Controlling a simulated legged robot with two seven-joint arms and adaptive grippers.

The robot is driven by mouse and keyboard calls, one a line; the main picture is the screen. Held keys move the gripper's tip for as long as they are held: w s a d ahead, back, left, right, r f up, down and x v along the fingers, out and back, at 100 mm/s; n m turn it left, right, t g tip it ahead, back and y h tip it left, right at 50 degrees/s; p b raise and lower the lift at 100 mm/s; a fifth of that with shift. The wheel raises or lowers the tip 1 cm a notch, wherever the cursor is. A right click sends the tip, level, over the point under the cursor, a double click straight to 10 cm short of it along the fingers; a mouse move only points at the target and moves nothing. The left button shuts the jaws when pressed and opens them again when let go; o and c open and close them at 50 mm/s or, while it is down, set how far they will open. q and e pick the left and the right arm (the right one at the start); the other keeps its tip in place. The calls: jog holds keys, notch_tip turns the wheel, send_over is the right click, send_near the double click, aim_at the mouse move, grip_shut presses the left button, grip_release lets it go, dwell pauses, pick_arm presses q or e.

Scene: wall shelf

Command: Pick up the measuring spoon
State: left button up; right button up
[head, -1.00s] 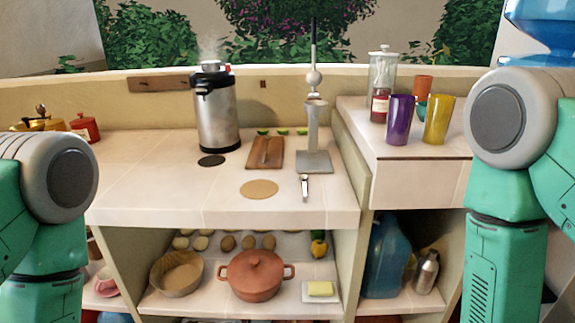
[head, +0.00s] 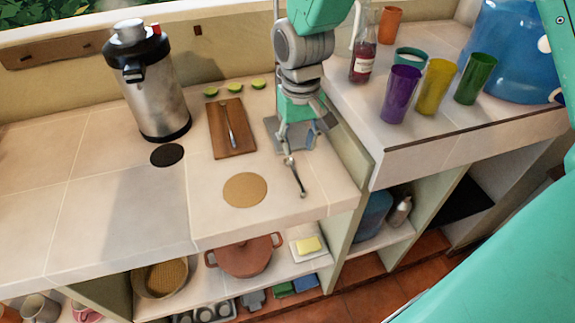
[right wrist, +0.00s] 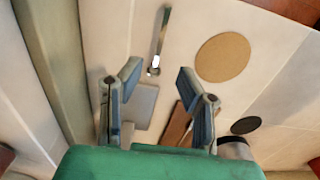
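A slim metal utensil (head: 296,177), which I take to be the measuring spoon, lies on the counter near its front edge. In the right wrist view it (right wrist: 161,38) lies just beyond the fingertips, its bright end toward them. My right gripper (head: 292,143) is above the counter behind the utensil, partly overlapping its far end in the head view. In the right wrist view the gripper (right wrist: 158,73) has its two fingers apart with nothing between them. Whether it touches the utensil cannot be told. My left gripper is out of view.
The grey press base (head: 270,130) stands behind my right gripper. A cutting board (head: 232,130) with another utensil, a round cork mat (head: 245,190) and a steel urn (head: 152,95) are to the left. Cups, including a purple one (head: 400,95), stand on the raised counter at right.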

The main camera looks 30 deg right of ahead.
send_over(295, 175)
notch_tip(295, 175, down, 5)
jog(key=shift+a+r, duration=0.1)
jog(key=shift+s+a+f, duration=0.1)
jog(key=shift+f, duration=0.3)
jog(key=f, duration=0.5)
jog(key=shift+d, duration=0.35)
jog(key=shift+a, duration=0.15)
grip_shut()
